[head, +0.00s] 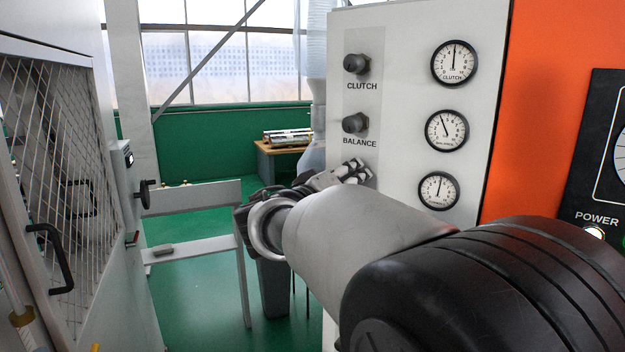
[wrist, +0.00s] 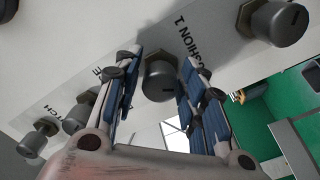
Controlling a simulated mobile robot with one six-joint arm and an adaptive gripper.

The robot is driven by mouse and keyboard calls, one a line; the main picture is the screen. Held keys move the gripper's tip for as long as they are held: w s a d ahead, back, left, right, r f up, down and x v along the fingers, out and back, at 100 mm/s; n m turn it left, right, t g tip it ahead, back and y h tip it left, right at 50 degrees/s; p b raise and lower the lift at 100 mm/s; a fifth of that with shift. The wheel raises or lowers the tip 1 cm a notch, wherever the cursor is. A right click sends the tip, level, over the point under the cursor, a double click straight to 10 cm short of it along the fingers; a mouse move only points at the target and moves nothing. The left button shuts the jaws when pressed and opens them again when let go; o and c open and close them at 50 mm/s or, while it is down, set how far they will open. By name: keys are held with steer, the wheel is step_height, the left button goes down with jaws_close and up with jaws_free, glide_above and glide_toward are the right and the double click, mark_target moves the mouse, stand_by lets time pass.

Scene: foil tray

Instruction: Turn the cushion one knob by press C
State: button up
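The cushion one knob (wrist: 160,84) is a round grey knob with a dark slot on its face. In the wrist view it sits on the white panel under the label "CUSHION 1" (wrist: 188,38), which a fingertip partly covers. My gripper (wrist: 160,75) is open, its blue-padded fingers on the left and right of the knob. Whether the pads touch the knob I cannot tell. In the head view my gripper (head: 352,170) is at the panel below the BALANCE knob (head: 355,123), and the cushion one knob is hidden behind it.
The CLUTCH knob (head: 357,64) is at the top of the column. Another knob (wrist: 278,22) is on the other side of cushion one in the wrist view. Three gauges, including the lowest (head: 438,190), are on the white panel (head: 400,40). A mesh-doored cabinet (head: 60,190) stands left.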

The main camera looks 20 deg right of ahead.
steer(key=c, duration=0.7)
steer(key=shift+c, duration=0.2)
steer(key=shift+n, duration=0.4)
steer(key=n+b, duration=0.1)
steer(key=n, duration=0.2)
steer(key=shift+n, duration=0.4)
steer(key=n+p, duration=0.1)
steer(key=n, duration=0.4)
steer(key=n+p, duration=0.3)
steer(key=n, duration=0.3)
steer(key=shift+n, duration=0.3)
steer(key=n+p, duration=0.4)
steer(key=n, duration=0.1)
steer(key=shift+f, duration=0.1)
steer(key=shift+n, duration=0.4)
